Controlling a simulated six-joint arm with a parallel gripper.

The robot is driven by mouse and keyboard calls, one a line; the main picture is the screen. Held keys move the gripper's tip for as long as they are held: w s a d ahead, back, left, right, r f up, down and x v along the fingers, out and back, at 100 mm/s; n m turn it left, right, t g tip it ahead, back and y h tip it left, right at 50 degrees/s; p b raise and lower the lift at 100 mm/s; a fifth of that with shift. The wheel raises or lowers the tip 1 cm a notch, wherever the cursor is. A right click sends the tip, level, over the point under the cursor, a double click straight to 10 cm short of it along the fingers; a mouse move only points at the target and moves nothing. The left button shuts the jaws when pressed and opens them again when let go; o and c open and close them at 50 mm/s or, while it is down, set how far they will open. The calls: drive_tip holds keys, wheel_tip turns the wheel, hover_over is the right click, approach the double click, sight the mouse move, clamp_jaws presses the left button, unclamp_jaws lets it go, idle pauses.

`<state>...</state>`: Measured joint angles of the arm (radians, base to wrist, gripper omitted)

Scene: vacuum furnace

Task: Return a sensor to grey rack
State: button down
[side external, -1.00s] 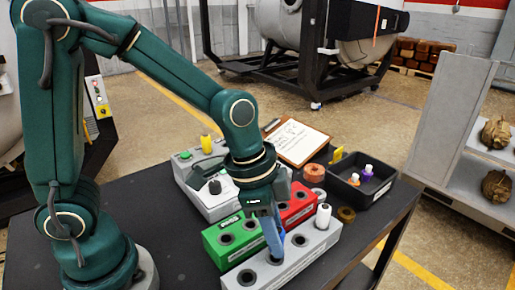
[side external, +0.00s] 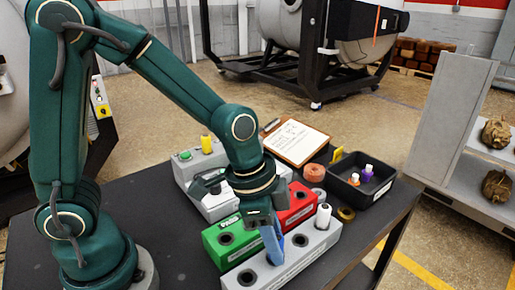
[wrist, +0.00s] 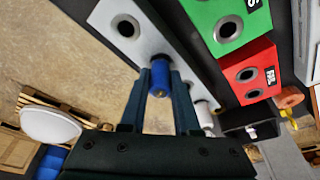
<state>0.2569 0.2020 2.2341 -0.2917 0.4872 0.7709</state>
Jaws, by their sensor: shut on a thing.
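The long grey rack (side external: 310,258) lies at the table's front edge, with the green rack (side external: 213,244) and red rack (side external: 302,217) behind it. My gripper (side external: 274,258) points down over the middle of the grey rack. In the wrist view, its fingers (wrist: 160,85) are shut on a blue cylindrical sensor (wrist: 159,75), in front of the rack's face. The sensor's lower end is hidden, so I cannot tell whether it is in a hole. A white sensor (side external: 323,216) stands in the rack's far right hole. The near-left hole (side external: 247,278) is empty.
A black tray (side external: 380,192) with small capped items stands at the right. An orange ring (side external: 314,173) and a clipboard (side external: 295,142) lie behind the racks. A grey box with a yellow-topped piece (side external: 206,144) stands behind the green rack.

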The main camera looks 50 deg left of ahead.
drive_tip(key=shift+f, duration=0.25)
idle(0.7)
drive_tip(key=shift+c, duration=0.8)
unclamp_jaws()
drive_tip(key=shift+r, duration=3.05)
